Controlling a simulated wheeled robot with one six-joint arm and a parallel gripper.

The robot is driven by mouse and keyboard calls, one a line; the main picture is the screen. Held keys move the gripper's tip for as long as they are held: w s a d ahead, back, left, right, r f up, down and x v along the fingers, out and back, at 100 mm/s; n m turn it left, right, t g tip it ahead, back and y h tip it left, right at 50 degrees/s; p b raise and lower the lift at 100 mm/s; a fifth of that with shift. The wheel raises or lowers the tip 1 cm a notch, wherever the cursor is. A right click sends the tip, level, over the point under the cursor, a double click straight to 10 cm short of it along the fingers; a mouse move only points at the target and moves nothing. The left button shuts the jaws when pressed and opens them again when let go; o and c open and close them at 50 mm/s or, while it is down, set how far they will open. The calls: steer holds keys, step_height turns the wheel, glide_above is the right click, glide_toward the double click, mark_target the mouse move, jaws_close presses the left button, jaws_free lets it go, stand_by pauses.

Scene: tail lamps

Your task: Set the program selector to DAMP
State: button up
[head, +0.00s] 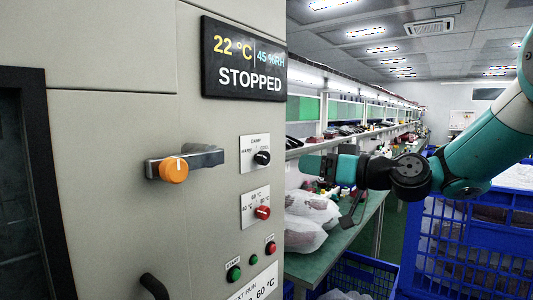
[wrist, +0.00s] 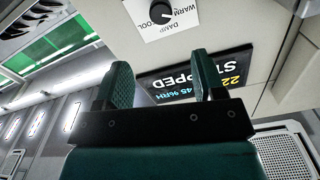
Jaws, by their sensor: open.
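The program selector is a black round knob (head: 262,158) on a white plate (head: 248,165) on the cabinet front, with DAMP printed at the top of the plate. I cannot tell clearly which word its pointer faces.
Below the selector is a red temperature knob (head: 263,212), then green and red push buttons (head: 234,273). An orange knob on a grey latch handle (head: 174,169) sticks out to the left. The display (head: 243,60) above reads STOPPED. A bench (head: 335,230) and blue crates (head: 470,245) stand right.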

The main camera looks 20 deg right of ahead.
mark_target(267, 158)
steer(key=p+x, duration=0.5)
steer(key=x, duration=0.7)
steer(key=shift+a+r, duration=0.1)
steer(key=shift+w+a, duration=0.25)
steer(key=shift+w, duration=0.2)
steer(key=c, duration=0.9)
